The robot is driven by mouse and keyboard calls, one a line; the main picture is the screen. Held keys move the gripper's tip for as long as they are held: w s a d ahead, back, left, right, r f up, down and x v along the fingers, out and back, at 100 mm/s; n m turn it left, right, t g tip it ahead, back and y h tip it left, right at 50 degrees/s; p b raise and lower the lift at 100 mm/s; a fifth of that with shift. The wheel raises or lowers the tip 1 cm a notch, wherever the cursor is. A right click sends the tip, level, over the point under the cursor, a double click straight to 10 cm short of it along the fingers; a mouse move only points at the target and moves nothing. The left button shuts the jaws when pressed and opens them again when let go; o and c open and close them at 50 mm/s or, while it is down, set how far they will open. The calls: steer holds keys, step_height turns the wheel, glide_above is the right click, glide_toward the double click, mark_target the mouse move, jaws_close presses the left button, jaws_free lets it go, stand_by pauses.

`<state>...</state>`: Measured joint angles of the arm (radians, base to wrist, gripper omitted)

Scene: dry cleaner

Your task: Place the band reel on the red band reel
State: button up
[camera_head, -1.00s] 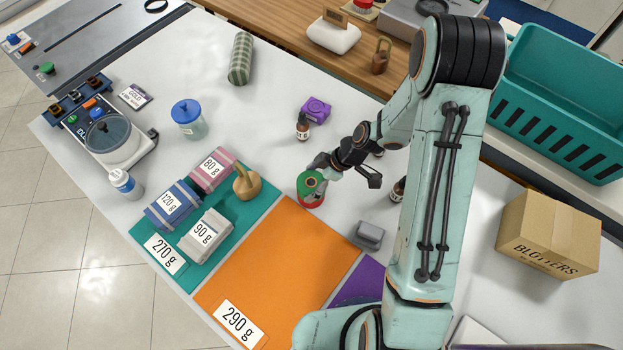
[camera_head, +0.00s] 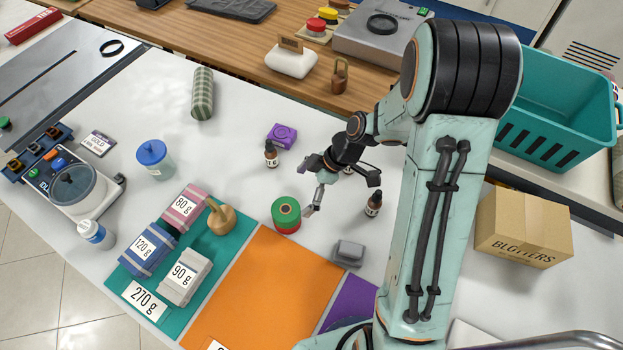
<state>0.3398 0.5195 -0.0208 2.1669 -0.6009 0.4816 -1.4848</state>
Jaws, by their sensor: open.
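A green band reel (camera_head: 286,208) with an orange-brown centre sits on top of the red band reel (camera_head: 286,227), roughly in line with it, on the white table. My gripper (camera_head: 307,190) is open and empty, just up and right of the two reels. One fingertip is close to the right side of the stack; a small gap seems to show, but I cannot be sure they are apart.
An orange mat (camera_head: 262,290) lies just below the reels. A wooden knob-shaped thing (camera_head: 221,218) stands left. A grey block (camera_head: 348,253) lies lower right. Small bottles (camera_head: 271,154) (camera_head: 374,204) stand near my gripper. A purple box (camera_head: 282,136) is behind.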

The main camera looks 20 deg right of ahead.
steer(key=s+r+m+h, duration=0.2)
steer(key=s+r+m, duration=0.3)
steer(key=r, duration=0.4)
steer(key=s+r+m+g+h, duration=0.1)
steer(key=s+r+m+h, duration=0.2)
steer(key=s+m, duration=0.6)
steer(key=s+r, duration=0.1)
steer(key=s, duration=0.4)
steer(key=shift+s+r+m, duration=0.15)
steer(key=shift+r+m, duration=0.1)
steer(key=shift+m, duration=0.15)
